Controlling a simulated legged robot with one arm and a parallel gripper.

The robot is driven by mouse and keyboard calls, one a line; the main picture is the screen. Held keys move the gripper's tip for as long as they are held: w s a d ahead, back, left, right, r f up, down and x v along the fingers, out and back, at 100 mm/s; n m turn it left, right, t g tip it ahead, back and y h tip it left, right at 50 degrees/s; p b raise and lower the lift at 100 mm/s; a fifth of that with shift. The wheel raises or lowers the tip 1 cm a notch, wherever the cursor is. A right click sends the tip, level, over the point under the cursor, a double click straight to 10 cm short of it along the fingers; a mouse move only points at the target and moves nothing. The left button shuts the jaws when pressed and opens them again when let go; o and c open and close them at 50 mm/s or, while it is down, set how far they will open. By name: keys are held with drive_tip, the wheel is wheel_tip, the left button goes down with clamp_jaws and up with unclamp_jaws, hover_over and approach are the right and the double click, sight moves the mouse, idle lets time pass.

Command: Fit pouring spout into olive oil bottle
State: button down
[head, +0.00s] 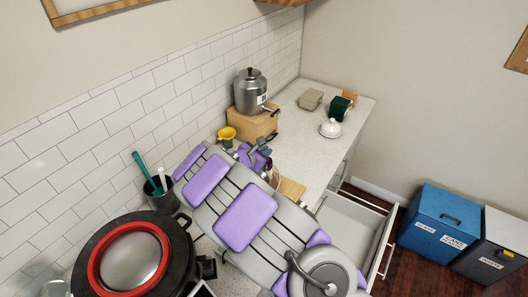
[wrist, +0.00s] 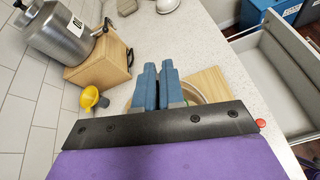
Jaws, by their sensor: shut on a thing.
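My gripper (head: 262,146) is over the counter, and its blue-grey fingers show close together in the wrist view (wrist: 158,72). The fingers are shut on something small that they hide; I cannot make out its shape. A round, pale-rimmed thing (wrist: 212,90) is partly visible behind the fingers, beside a wooden board (wrist: 210,82). I cannot tell whether it is the olive oil bottle. No pouring spout can be clearly made out in either view.
A steel canister with a tap (head: 250,92) stands on a wooden box (head: 254,124). A yellow funnel (head: 227,132) is left of my gripper. A black pot with a red ring (head: 130,258) is at front left. An open drawer (head: 355,222) juts out right. The far counter holds small items.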

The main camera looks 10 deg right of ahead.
drive_tip(key=shift+f+b, duration=0.65)
drive_tip(key=shift+f, duration=0.45)
drive_tip(key=c, duration=1.2)
unclamp_jaws()
drive_tip(key=shift+o, duration=0.2)
drive_tip(key=v, duration=1.7)
drive_tip(key=shift+a, duration=0.25)
